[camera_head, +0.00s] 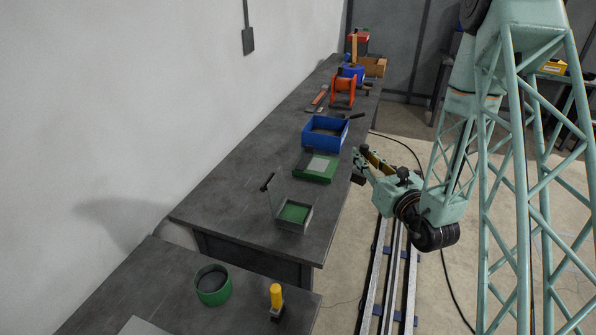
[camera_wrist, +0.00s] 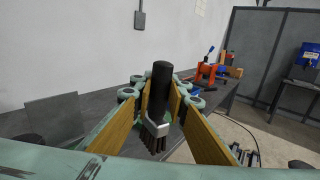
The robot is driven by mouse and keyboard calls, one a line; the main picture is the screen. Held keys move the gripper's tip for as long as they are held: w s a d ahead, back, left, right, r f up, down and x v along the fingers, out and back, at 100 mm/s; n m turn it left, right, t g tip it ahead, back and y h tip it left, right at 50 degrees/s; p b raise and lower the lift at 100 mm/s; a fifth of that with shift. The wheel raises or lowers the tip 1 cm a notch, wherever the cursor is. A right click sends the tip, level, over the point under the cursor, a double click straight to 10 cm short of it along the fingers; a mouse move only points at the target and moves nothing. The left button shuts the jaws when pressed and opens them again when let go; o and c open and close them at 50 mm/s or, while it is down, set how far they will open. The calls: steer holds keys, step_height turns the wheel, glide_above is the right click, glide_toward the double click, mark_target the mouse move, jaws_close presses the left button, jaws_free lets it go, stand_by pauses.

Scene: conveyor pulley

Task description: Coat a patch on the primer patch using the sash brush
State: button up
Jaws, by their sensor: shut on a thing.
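My gripper (camera_head: 366,165) hangs just off the right edge of the long grey workbench. In the wrist view its pads (camera_wrist: 165,105) are shut on the sash brush (camera_wrist: 160,95), which has a black handle, a metal ferrule and dark bristles pointing down. A green-framed panel with a light grey patch (camera_head: 319,165) lies on the bench, left of my gripper and apart from it. I cannot tell for sure that it is the primer patch. In the wrist view the brush and pads hide most of the bench behind them.
A blue bin (camera_head: 325,133) stands behind the panel, with an orange reel (camera_head: 343,91) farther back. A grey tray with green inside (camera_head: 294,214) is nearer. A green round pot (camera_head: 212,285) and a yellow-handled tool (camera_head: 276,297) stand on the front bench. Bare bench lies left of the panel.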

steer(key=w+a+f+n+g+y+b, duration=0.1)
steer(key=a+f+g+y+b, duration=0.1)
steer(key=a, duration=0.8)
steer(key=w+a+f+n+g+y+b, duration=0.1)
steer(key=a+f+g+y, duration=0.3)
steer(key=a, duration=0.6)
steer(key=shift+w+a+f+n+b, duration=0.15)
steer(key=shift+f+n+b, duration=0.25)
steer(key=shift+f, duration=0.35)
steer(key=shift+f, duration=0.15)
steer(key=shift+f+b, duration=1.35)
steer(key=shift+f, duration=1.45)
steer(key=shift+f+b, duration=0.35)
steer(key=shift+f, duration=0.2)
steer(key=shift+r, duration=0.1)
step_height(320, 180, up, 7)
steer(key=p, duration=0.3)
stand_by(0.8)
